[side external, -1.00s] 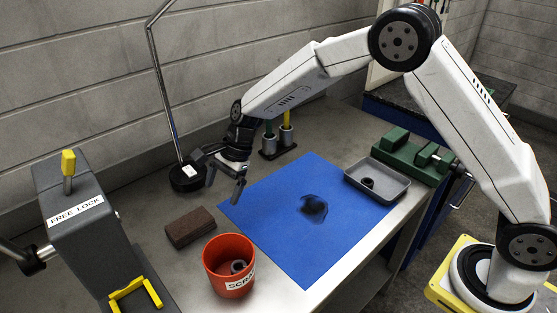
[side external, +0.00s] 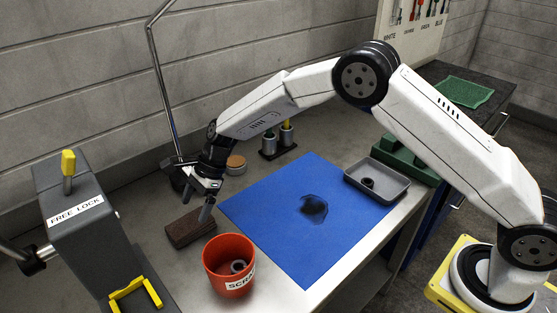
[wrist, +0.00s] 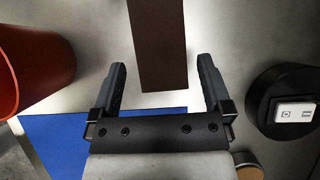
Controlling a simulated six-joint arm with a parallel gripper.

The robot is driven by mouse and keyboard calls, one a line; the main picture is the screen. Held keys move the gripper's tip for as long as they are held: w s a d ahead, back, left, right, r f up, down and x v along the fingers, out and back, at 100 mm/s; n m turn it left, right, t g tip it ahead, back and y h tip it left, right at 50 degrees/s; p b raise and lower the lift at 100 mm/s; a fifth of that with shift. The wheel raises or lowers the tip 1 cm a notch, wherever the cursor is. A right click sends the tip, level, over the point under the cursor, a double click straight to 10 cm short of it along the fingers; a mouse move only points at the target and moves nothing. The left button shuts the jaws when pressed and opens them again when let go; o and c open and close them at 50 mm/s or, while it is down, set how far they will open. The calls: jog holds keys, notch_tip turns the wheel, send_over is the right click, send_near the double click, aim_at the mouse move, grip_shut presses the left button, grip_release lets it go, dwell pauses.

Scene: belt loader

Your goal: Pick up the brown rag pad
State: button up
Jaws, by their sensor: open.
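The brown rag pad (side external: 188,228) lies flat on the steel bench, behind and to the left of the red scrap bin in the side view. In the wrist view the pad (wrist: 158,45) runs from the top edge down toward the space between my fingertips. My gripper (side external: 196,205) is open and empty, above the pad's near area. In the wrist view its two fingers (wrist: 161,75) stand apart, one to each side of the pad's lower end, with space between. Whether the fingers are level with the pad cannot be told.
The red bin (side external: 229,268) stands close to the pad, and also shows in the wrist view (wrist: 35,65). A black lamp base (wrist: 285,100) is on the other side. A blue mat (side external: 300,225), a grey tray (side external: 376,182) and the free lock stand (side external: 85,225) are nearby.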

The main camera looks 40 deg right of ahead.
aim_at(189, 223)
jog(key=shift+x, duration=2.55)
jog(key=shift+d, duration=0.1)
jog(key=c, duration=1)
jog(key=shift+o, duration=0.2)
jog(key=shift+r, duration=0.1)
